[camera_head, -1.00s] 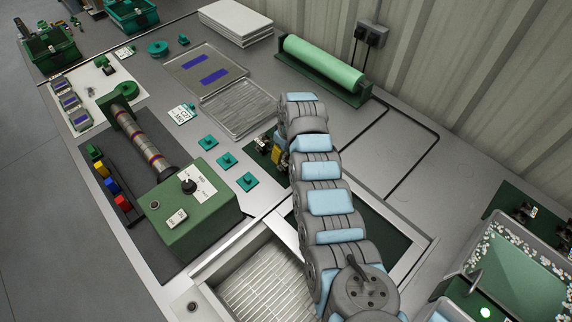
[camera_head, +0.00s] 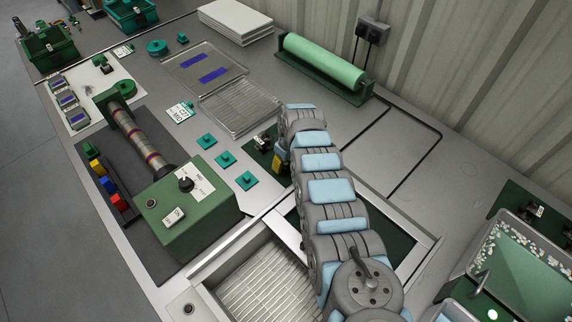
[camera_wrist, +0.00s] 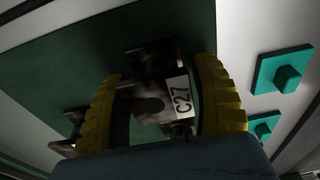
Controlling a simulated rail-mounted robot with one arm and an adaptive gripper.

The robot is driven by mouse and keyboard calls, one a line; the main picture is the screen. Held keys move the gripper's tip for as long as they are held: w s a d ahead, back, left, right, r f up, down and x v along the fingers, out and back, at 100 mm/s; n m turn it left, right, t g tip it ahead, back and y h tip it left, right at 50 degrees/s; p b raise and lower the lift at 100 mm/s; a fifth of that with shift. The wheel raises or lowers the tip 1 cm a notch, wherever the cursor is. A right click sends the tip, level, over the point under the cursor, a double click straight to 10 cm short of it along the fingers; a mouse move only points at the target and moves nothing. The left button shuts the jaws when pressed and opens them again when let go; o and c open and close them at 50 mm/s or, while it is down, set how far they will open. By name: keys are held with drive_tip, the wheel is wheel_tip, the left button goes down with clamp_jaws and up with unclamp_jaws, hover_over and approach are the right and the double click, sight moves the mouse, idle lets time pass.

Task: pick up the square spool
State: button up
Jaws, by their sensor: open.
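A dark metal spool-like part with a white label reading C27 (camera_wrist: 150,105) sits on a dark green mat (camera_wrist: 60,55) in the wrist view. I take it to be the square spool, though shadow blurs its shape. My gripper (camera_wrist: 162,98) is open, with its yellow ridged fingers on either side of this part. I cannot tell whether they touch it. In the head view, my gripper (camera_head: 278,163) is low over the green mat, mostly hidden by my arm. A small metal part (camera_head: 264,140) shows just beyond it; I cannot tell if it is the same part.
Another dark metal piece (camera_wrist: 72,122) lies left in the wrist view. Teal square pegged plates (camera_head: 225,159) stand left of the mat. A green machine box (camera_head: 190,215), a wire tray (camera_head: 240,107) and a green roller (camera_head: 323,62) are nearby. Open bench lies right of my arm.

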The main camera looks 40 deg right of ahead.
drive_tip(key=shift+w+f, duration=0.1)
drive_tip(key=shift+f, duration=0.05)
clamp_jaws()
idle(0.4)
wheel_tip(320, 180, up, 7)
drive_tip(key=p, duration=0.2)
drive_tip(key=shift+p, duration=0.4)
drive_tip(key=shift+r, duration=1.5)
